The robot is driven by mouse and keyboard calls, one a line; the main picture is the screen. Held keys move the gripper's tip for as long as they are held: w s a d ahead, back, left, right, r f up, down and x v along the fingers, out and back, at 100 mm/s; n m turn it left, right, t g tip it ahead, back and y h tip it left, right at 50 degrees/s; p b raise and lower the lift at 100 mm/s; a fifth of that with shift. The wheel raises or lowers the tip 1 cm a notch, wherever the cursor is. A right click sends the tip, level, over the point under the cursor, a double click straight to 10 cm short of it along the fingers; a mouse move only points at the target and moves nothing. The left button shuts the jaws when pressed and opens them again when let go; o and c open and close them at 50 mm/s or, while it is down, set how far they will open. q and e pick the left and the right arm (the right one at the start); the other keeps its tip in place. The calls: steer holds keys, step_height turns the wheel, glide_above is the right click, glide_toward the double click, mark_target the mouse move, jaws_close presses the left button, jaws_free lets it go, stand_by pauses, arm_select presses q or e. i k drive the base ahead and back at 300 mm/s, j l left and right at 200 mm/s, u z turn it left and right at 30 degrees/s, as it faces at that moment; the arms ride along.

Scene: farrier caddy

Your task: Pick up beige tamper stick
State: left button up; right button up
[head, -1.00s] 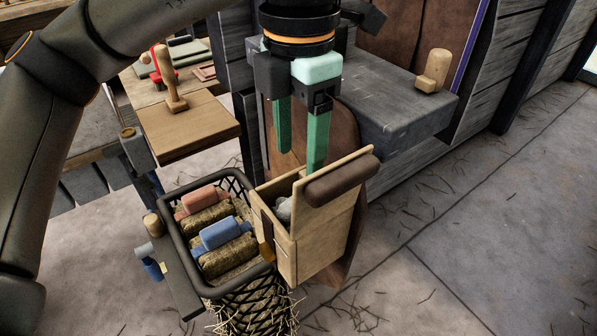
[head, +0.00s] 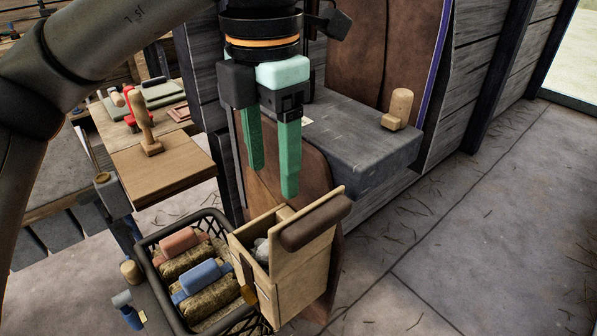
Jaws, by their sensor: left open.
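Two wooden pieces could be the beige tamper stick, and I cannot tell for sure which is meant. One is a tan upright stick with a wider foot (head: 146,128), standing on a brown wooden board at the left. The other is a short, pale beige wooden piece (head: 398,109) on the dark grey ledge at the right. My left gripper (head: 272,182) points down with its green fingers apart and empty. In the picture it is above the wooden caddy, between the two pieces and apart from both. My right gripper is out of view.
The light wooden caddy (head: 297,275) with a dark rolled handle stands below the gripper. A black mesh basket (head: 152,245) beside it holds brushes with red and blue backs. The grey ledge (head: 350,140) is mostly clear. A red-topped tool (head: 130,108) stands behind the board.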

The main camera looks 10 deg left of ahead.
mark_target(152, 146)
steer(key=k+j, duration=0.8)
steer(key=j, duration=0.15)
